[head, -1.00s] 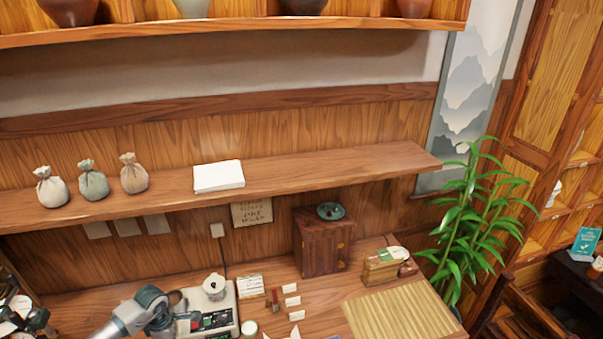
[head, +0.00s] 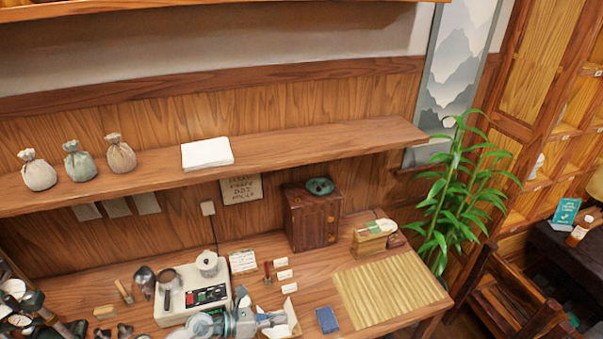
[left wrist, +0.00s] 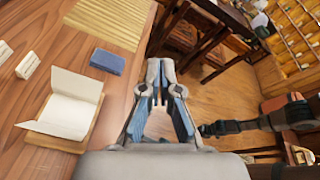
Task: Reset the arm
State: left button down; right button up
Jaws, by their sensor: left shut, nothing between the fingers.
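My left gripper (head: 270,319) is at the bottom of the head view, over the front of the wooden table. It is shut and empty. In the left wrist view its grey and blue fingers (left wrist: 162,68) come together at the tips, past the table's edge in the picture. A white folded paper on a wooden base (head: 291,322) is close to the fingers in the head view. The paper (left wrist: 68,107) also shows in the left wrist view, left of the fingers and apart from them. My right gripper cannot be made out.
A blue box (head: 327,319) and a bamboo mat (head: 393,290) lie to the right on the table. A scale (head: 196,291) with a white cup (head: 207,264) stands behind my left arm. A wooden cabinet (head: 313,218) stands at the back. A shelf (head: 300,146) overhangs the table.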

pick_arm(q)
notch_tip(320, 180, up, 8)
jog(key=w+d+n+t+h, duration=0.1)
jog(key=d+n+t, duration=0.1)
jog(key=n+t, duration=0.85)
jog(key=s+a+f+n+t+y, duration=0.1)
jog(key=a+f+n+y, duration=0.45)
jog(key=n, duration=0.55)
jog(key=a+f+n+t+y, duration=0.1)
jog(key=a+f+n+y, duration=0.2)
jog(key=a+n+y, duration=0.7)
jog(key=s+a+f+n+g, duration=0.1)
jog(key=s+f+n+g, duration=0.6)
jog(key=s, duration=0.4)
jog(key=s+f+n+g, duration=0.55)
jog(key=s+f, duration=0.25)
jog(key=s, duration=0.4)
notch_tip(320, 180, down, 31)
jog(key=s+g+b, duration=0.2)
jog(key=s+b, duration=0.1)
jog(key=b, duration=0.1)
jog(key=s+a+f+g+b, duration=0.1)
jog(key=s+a+f+b, duration=0.2)
jog(key=s+f, duration=1.4)
notch_tip(320, 180, down, 2)
jog(key=shift+s+f+m, duration=0.1)
jog(key=shift+s+m, duration=0.05)
jog(key=shift+m, duration=0.25)
